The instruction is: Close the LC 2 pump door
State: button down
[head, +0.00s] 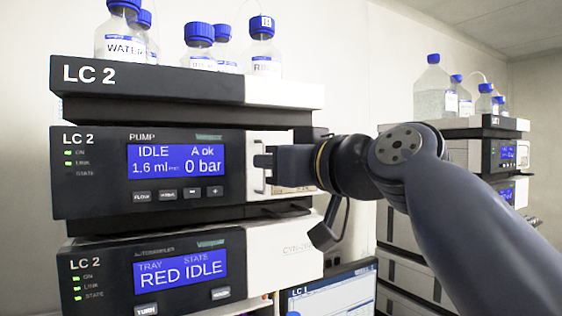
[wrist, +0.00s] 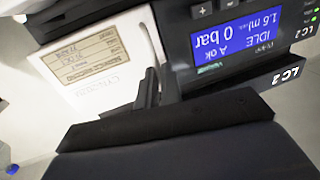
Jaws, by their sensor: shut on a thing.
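The LC 2 pump (head: 120,175) is the dark-fronted unit in the middle of the near stack, its blue display (head: 175,165) reading IDLE and 0 bar. Its white door (head: 268,137) is right of the display. In the wrist view the door (wrist: 128,68) shows a printed label and a pale curved handle (wrist: 151,35). My gripper (head: 263,168) is at the door's left part, beside the display, shut on the handle. A dark finger also shows in the wrist view (wrist: 150,88). My gripper and arm hide much of the door; I cannot tell how far it stands open.
Blue-capped bottles (head: 122,40) stand on the top tray (head: 150,90). The autosampler (head: 140,270) is directly below the pump. A screen marked LC 1 (head: 335,292) is low in front. A second stack (head: 480,150) with bottles stands behind my arm at right.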

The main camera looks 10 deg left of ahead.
jog(key=shift+s+a, duration=0.15)
jog(key=c, duration=1.6)
grip_release()
jog(key=shift+s+a, duration=0.1)
jog(key=shift+a, duration=0.25)
jog(key=shift+s+d+f, duration=0.1)
jog(key=shift+s+d, duration=0.05)
jog(key=shift+d, duration=0.3)
jog(key=b+v, duration=0.3)
jog(key=v, duration=0.7)
jog(key=shift+s+a+b, duration=0.1)
jog(key=shift+b, duration=0.25)
jog(key=p+x, duration=0.3)
jog(key=x, duration=0.7)
jog(key=shift+w+a+p, duration=0.2)
jog(key=shift+w+p, duration=0.15)
